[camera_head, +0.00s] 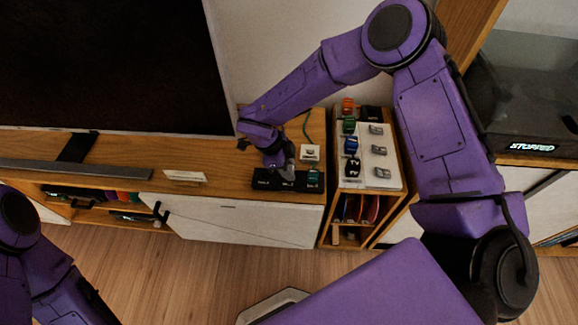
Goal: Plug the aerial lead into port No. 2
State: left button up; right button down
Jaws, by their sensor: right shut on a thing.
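A black port block (262,181) sits at the front edge of the wooden TV bench, with small white labels along its front. A green plug (314,175) stands at its right end. My right gripper (281,163) is directly over the middle of the block, pointing down. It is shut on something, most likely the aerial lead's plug. The fingers hide the held piece and the middle socket, so I cannot tell whether the plug touches or sits in the port. My left arm shows at the lower left; its gripper is out of view.
A white box (310,153) stands behind the block, with a thin green cable behind it. A side cabinet (340,208) at the right carries colored plugs and a white panel (378,175) with grey pieces. The TV (110,65) and a soundbar (75,168) are at the left.

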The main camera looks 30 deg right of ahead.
jog(key=shift+f, duration=0.65)
jog(key=c, duration=0.8)
grip_release()
jog(key=v, duration=1)
jog(key=shift+r, duration=0.2)
jog(key=shift+a, duration=0.1)
